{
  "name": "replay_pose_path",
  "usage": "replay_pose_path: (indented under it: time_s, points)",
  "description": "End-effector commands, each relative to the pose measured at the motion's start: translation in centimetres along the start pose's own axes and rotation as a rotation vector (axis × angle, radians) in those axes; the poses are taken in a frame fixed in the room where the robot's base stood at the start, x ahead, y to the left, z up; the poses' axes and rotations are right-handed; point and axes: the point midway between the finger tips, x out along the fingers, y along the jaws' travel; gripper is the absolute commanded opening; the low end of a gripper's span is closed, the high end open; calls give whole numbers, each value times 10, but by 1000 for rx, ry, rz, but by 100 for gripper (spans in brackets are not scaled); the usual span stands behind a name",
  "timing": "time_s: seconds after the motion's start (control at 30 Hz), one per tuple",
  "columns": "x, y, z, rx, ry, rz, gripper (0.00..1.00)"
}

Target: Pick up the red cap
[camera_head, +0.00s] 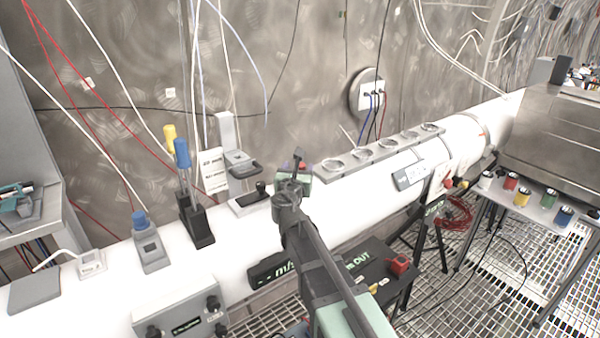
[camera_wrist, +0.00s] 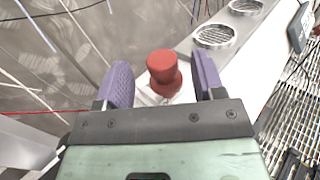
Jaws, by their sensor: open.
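A red cap (camera_wrist: 164,68), round with a narrower part below its top, stands in the wrist view on a pale surface. My gripper (camera_wrist: 163,80) is open, with one purple finger to the left of the cap and one to the right. A gap shows between the cap and each finger, and I cannot tell how deep the fingers reach around it. In the head view my gripper (camera_head: 296,168) is over the white pipe, left of the row of round holders. Only a small red spot shows there, mostly hidden by my gripper.
A grey rack with round holders (camera_head: 380,149) runs along the white pipe (camera_head: 345,200). Blue and yellow handled levers (camera_head: 182,155) stand to the left. A side table at right carries coloured cans (camera_head: 549,197). A red block (camera_head: 398,265) sits on a black box below.

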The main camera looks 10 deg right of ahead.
Motion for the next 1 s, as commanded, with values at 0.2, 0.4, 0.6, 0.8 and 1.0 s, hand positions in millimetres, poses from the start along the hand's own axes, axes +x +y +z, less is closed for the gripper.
replay_pose_path:
  time_s: [0.2,0.4,0.6,0.8,1.0]
  points:
    - [41,-1,0,1,0,-2,63]
    - [41,-2,0,1,0,-1,63]
    - [41,-2,0,1,0,-1,34]
    - [41,-2,0,1,0,-1,6]
    - [41,-2,1,1,0,-1,5]
